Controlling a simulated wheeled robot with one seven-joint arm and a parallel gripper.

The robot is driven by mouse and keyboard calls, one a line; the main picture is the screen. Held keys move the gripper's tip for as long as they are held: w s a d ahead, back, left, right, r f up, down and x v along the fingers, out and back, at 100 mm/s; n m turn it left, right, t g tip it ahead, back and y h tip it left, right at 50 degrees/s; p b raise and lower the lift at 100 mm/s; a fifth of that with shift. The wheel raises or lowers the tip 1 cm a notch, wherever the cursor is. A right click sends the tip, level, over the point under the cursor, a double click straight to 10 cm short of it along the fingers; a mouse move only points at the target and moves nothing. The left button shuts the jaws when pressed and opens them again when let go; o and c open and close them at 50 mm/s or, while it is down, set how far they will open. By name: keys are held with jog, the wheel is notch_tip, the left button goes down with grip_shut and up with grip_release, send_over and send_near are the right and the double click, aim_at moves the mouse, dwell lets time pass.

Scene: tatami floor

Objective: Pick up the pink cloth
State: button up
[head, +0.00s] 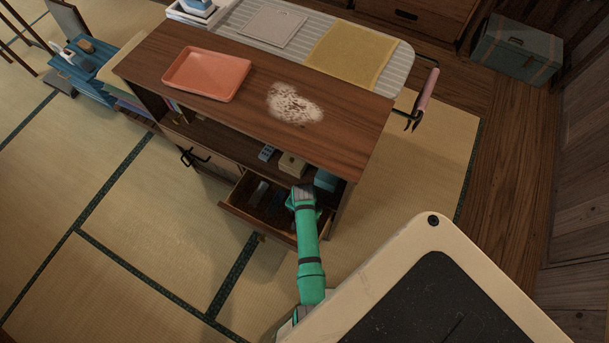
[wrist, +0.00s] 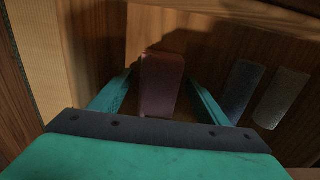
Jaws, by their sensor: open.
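A dull pink folded piece (wrist: 162,84), which looks like the pink cloth in shadow, lies flat on the wooden bottom of the open drawer (head: 257,222). In the wrist view it lies between the two green fingers of my gripper (wrist: 160,78). The fingers are open, one on each side, with a gap on both sides of it. I cannot tell how far the tips are above the drawer bottom. In the head view my arm reaches into the drawer's right part and hides the fingertips and the pink piece.
A blue folded piece (wrist: 242,88) and a grey one (wrist: 281,98) lie to the right of it. The cabinet top (head: 345,135) overhangs the drawer and bears an orange tray (head: 207,74) and a pale brown-specked stain (head: 295,104). A shelf with small boxes (head: 292,164) is just above the drawer.

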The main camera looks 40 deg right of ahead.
jog(key=shift+f, duration=0.2)
jog(key=c, duration=1.1)
jog(key=shift+r, duration=0.1)
jog(key=shift+r, duration=0.55)
jog(key=a, duration=0.1)
jog(key=s+a, duration=0.1)
jog(key=a, duration=0.2)
jog(key=shift+s, duration=0.4)
notch_tip(320, 180, up, 14)
jog(key=shift+w+d+f, duration=0.1)
jog(key=shift+w+d, duration=0.05)
